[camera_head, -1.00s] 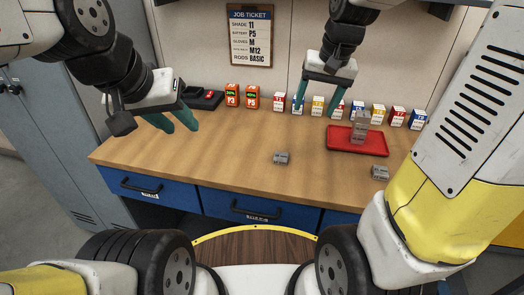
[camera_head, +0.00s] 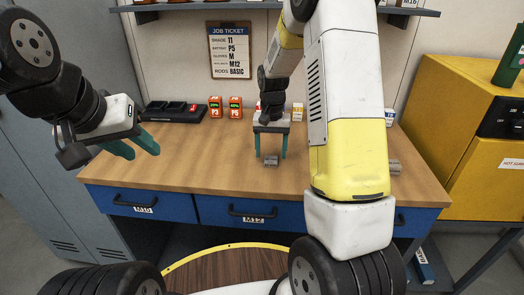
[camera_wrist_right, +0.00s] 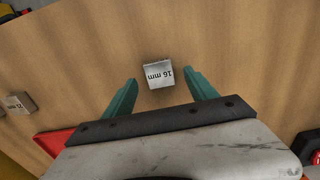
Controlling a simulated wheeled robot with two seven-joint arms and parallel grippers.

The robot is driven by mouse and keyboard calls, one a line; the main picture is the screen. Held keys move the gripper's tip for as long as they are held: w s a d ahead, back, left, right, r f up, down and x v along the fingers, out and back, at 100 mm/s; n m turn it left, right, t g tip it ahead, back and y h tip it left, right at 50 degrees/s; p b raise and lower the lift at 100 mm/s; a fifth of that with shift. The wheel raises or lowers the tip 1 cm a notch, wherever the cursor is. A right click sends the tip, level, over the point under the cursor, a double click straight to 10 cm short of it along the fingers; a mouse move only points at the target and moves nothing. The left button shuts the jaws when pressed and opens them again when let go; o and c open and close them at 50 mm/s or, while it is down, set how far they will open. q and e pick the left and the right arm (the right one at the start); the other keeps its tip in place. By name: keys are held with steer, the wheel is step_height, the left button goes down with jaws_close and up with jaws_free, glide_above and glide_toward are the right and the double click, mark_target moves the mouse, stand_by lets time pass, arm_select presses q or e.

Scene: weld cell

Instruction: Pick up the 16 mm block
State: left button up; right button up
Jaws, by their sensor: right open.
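The 16 mm block (camera_head: 270,161) is a small grey metal block lying on the wooden bench. In the right wrist view the block (camera_wrist_right: 158,73) shows its "16 mm" label and lies just beyond the gap between the fingertips. My right gripper (camera_head: 271,156) is open and empty, pointing down over the block, one finger to each side; its teal fingers also show in the right wrist view (camera_wrist_right: 162,88). I cannot tell whether they touch the block. My left gripper (camera_head: 143,149) is apart from it at the left, teal fingers spread, holding nothing.
Another labelled block (camera_wrist_right: 20,103) lies left in the wrist view, near the edge of a red tray (camera_wrist_right: 54,142). A black charger (camera_head: 174,111) and orange batteries (camera_head: 215,107) stand at the bench back. My right arm hides the bench's right part. The bench's left middle is clear.

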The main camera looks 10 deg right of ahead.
step_height(320, 180, down, 2)
steer(key=shift+f, duration=0.15)
steer(key=c, duration=1.4)
jaws_close()
